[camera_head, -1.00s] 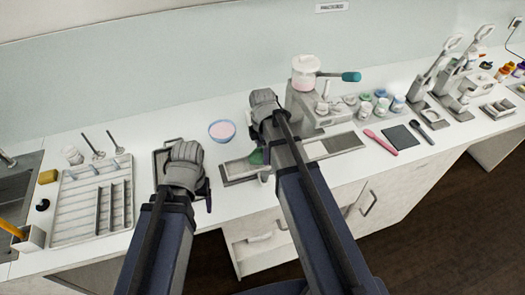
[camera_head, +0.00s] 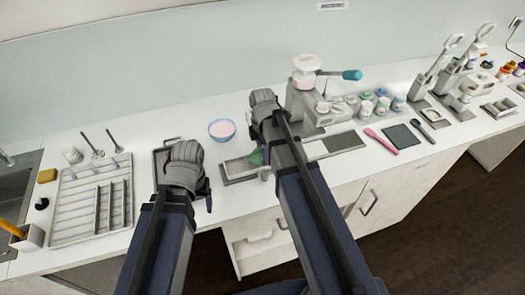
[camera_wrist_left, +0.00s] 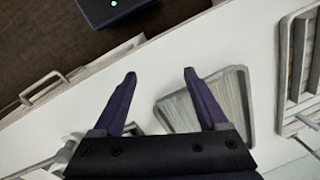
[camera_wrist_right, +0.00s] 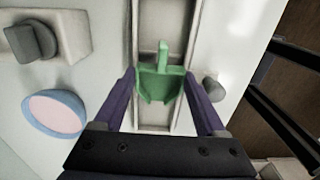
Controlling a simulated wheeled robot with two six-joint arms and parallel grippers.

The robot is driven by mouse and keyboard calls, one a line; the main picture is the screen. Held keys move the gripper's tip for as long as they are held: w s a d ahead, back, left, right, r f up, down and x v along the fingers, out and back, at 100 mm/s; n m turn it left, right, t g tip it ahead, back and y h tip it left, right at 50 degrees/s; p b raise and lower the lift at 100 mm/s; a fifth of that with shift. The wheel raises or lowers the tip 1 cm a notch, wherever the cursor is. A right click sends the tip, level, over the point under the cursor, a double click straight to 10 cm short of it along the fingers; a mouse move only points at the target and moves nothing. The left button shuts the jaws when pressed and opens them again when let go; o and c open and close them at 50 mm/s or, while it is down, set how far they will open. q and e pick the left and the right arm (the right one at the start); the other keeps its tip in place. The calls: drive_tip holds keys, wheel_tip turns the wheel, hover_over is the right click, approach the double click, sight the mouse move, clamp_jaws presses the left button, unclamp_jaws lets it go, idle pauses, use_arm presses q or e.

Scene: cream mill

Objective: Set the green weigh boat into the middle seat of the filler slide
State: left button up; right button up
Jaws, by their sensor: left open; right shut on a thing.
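The green weigh boat (camera_wrist_right: 161,84) is between the fingers of my right gripper (camera_wrist_right: 160,74), which is shut on it. It also shows in the head view (camera_head: 257,157), partly hidden by my right arm. The boat is over the long pale filler slide (camera_wrist_right: 178,25), lined up along its channel, its narrow end pointing up the picture in the right wrist view. I cannot tell whether it touches the slide floor. The slide shows in the head view (camera_head: 238,172) too, its middle covered by my arm. My left gripper (camera_wrist_left: 160,75) is open and empty above a grey tray (camera_wrist_left: 236,88).
A blue bowl of pink cream (camera_head: 222,130) stands behind the slide. The mill (camera_head: 306,80) with a teal handle stands behind and right of it. Pink and dark spatulas (camera_head: 380,142) lie to the right. A divided rack (camera_head: 75,210) fills the left counter.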

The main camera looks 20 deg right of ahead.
use_arm(q)
drive_tip(key=shift+f+b, duration=0.3)
use_arm(e)
drive_tip(key=shift+f, duration=0.3)
use_arm(q)
drive_tip(key=shift+f+b, duration=0.3)
drive_tip(key=shift+f, duration=0.05)
use_arm(e)
drive_tip(key=shift+f, duration=0.3)
